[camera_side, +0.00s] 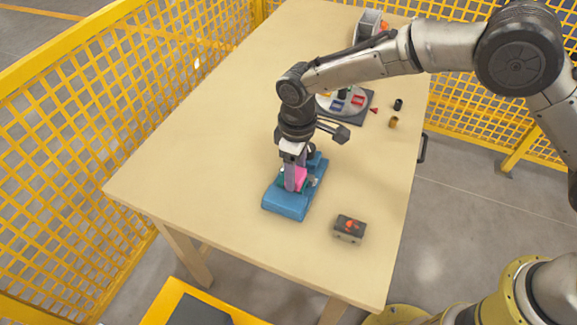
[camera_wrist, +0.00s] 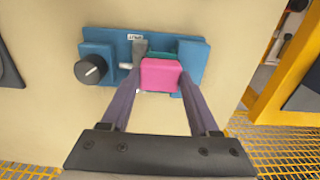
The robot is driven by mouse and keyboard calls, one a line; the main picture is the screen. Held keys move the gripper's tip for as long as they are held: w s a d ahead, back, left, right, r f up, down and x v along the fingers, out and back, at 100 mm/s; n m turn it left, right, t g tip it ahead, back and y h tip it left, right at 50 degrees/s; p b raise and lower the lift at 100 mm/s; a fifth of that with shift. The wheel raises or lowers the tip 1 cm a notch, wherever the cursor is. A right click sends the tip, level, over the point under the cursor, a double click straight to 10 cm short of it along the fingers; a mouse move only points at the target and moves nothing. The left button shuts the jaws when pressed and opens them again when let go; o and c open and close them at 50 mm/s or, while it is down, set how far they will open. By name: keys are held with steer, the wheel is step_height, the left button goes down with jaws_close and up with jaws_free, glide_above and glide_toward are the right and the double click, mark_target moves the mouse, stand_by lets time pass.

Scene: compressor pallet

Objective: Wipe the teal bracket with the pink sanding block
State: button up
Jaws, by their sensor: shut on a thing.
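The pink sanding block (camera_wrist: 160,75) is between the two fingers of my gripper (camera_wrist: 158,92), which is shut on it. In the side view the pink block (camera_side: 300,175) shows at the fingertips of my gripper (camera_side: 294,182), over the blue fixture. The teal bracket (camera_wrist: 168,54) shows just behind the block in the wrist view, partly hidden by it. I cannot tell whether block and bracket touch. The blue fixture (camera_wrist: 190,48) has a black knob (camera_wrist: 91,69) at its left and a grey part beside the bracket. The fixture also shows in the side view (camera_side: 287,203).
A small grey box with an orange-red top (camera_side: 349,228) stands to the right of the fixture. A round tray with coloured pieces (camera_side: 325,102) lies further back, near small black and brass cylinders. The table's left side (camera_side: 190,150) is clear. Yellow mesh fencing (camera_side: 120,80) surrounds the table.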

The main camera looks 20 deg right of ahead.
steer(key=shift+s+d+r, duration=0.1)
steer(key=shift+s+d, duration=0.4)
steer(key=shift+w+a+r, duration=0.1)
steer(key=shift+r, duration=3.9)
steer(key=shift+f, duration=0.15)
